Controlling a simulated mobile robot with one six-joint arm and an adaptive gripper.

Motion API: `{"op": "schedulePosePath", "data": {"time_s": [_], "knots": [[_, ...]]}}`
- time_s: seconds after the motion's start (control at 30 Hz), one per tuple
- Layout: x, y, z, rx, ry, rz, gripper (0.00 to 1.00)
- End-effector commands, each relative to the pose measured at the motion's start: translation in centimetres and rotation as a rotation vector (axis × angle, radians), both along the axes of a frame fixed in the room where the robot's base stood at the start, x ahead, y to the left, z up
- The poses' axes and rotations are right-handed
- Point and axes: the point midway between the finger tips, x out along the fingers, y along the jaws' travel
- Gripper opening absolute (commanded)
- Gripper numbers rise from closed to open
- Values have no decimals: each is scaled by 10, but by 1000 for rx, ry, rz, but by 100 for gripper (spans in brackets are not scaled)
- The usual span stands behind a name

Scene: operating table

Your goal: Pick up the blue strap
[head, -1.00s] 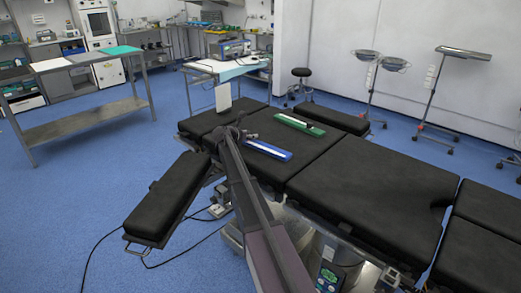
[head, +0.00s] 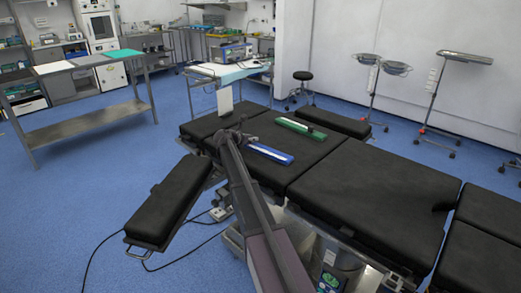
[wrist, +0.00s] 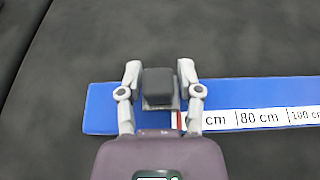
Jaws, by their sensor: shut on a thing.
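The blue strap (head: 276,156) lies on the black padded operating table, left of its middle. In the wrist view the blue strap (wrist: 262,94) runs across the picture, with a white scale marked in cm along its lower edge. A dark grey block (wrist: 158,88) stands on it near its left end. My gripper (wrist: 159,78) is over the strap, with its two fingers shut on the sides of this block. In the head view my gripper (head: 240,134) is small and partly hidden by my arm, as is the strap's left end.
A green strap (head: 292,124) with a dark block lies farther back on the table (head: 375,190). A padded arm board (head: 168,203) juts out at the front left. A side table (head: 228,68) with equipment stands behind. The table's right part is clear.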

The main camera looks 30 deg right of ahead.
Motion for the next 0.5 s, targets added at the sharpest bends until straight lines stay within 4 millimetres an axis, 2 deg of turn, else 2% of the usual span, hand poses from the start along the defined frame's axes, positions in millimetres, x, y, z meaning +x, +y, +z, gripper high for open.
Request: {"op": "schedulePosePath", "data": {"time_s": [0.27,0.5], "knots": [[0,0,2,0,0,0,0],[0,0,14,0,0,0,0]]}}
